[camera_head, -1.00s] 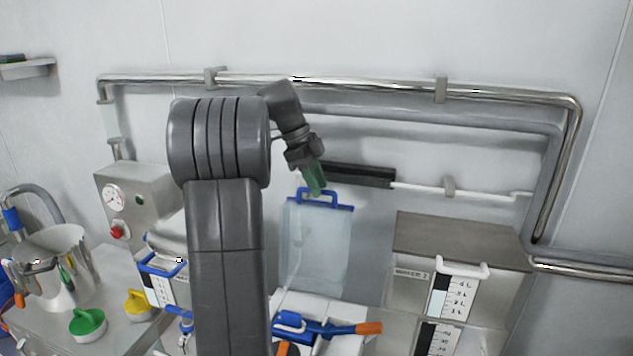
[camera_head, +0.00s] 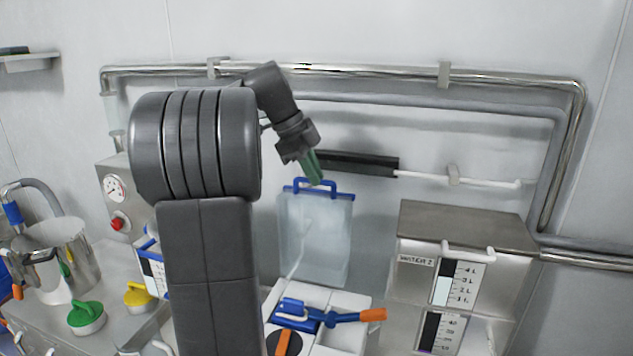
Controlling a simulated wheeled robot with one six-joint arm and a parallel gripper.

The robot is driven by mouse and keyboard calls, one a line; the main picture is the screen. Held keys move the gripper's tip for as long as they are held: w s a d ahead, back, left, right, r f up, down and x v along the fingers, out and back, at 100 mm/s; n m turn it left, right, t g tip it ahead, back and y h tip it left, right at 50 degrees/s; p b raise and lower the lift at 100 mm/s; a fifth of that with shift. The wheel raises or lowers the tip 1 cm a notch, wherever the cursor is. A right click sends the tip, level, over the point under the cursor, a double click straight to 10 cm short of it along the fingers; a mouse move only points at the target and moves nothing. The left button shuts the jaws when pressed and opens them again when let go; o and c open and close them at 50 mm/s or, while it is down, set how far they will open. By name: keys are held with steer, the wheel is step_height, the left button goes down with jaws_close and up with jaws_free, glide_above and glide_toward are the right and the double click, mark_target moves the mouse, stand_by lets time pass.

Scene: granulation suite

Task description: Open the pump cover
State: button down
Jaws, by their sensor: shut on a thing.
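The pump cover (camera_head: 314,238) is a pale, see-through panel with a blue top edge and a blue handle (camera_head: 327,186). It stands about upright in the middle of the view, in front of the back wall and behind a white unit. My gripper (camera_head: 315,170) comes down from the upper left, and its green fingers are shut on the handle at the cover's top. The fingertips partly overlap the handle, so the exact grip is hard to see.
A steel box (camera_head: 467,228) with level scales stands to the right. A white unit (camera_head: 335,300) with a blue and orange lever (camera_head: 330,318) lies in front. A steel pot (camera_head: 62,262), green knob (camera_head: 87,317) and yellow knob (camera_head: 139,297) are at left. Pipes frame the wall.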

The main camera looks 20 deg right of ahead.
steer(key=shift+s+a, duration=0.25)
steer(key=shift+s, duration=0.05)
steer(key=c, duration=1.5)
jaws_free()
steer(key=shift+o, duration=0.2)
steer(key=shift+r, duration=0.1)
steer(key=v, duration=1.3)
steer(key=shift+a+r+p, duration=0.25)
steer(key=shift+p, duration=0.15)
